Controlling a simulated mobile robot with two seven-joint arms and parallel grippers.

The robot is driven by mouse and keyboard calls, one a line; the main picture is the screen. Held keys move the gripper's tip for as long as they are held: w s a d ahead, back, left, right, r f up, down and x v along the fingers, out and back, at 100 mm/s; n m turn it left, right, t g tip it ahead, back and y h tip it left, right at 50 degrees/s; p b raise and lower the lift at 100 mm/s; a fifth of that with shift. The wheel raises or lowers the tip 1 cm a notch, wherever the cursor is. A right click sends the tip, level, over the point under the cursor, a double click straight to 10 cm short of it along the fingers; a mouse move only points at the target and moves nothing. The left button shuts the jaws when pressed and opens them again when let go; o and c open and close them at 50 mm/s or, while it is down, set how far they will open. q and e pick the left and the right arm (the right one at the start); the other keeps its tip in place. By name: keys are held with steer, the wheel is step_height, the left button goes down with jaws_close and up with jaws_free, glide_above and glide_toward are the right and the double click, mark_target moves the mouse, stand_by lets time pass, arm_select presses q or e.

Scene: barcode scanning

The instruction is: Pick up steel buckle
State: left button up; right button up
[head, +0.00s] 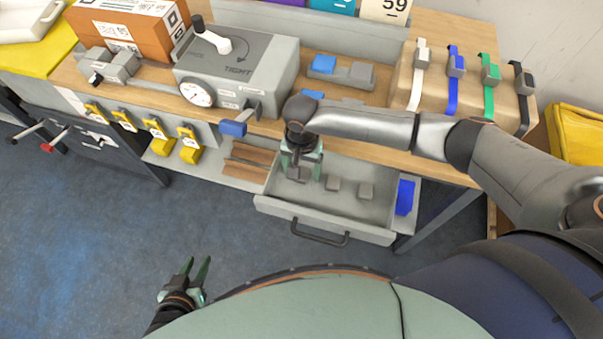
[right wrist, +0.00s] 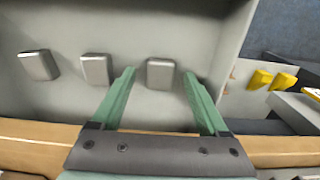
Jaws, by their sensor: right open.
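Three small grey steel buckles lie in the open drawer: one (head: 333,183) in the middle, one (head: 366,190) to its right, and one (head: 298,174) at my right gripper. The right wrist view shows them in a row: a left one (right wrist: 38,65), a middle one (right wrist: 96,69) and a right one (right wrist: 161,76). My right gripper (head: 301,168) points down into the drawer, open. In the wrist view its fingertips (right wrist: 159,72) lie on either side of the right buckle; contact cannot be told. My left gripper (head: 198,261) is open and empty over the floor.
The drawer (head: 380,234) is pulled out below the bench top, with a blue block (head: 405,197) at its right end. A grey tensioning machine (head: 240,75) stands above left. Strapped packages (head: 404,85) stand at the right. Yellow-tagged tools (head: 155,128) hang at the left.

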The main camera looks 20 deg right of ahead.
steer(key=shift+f, duration=0.2)
jaws_close()
stand_by(0.6)
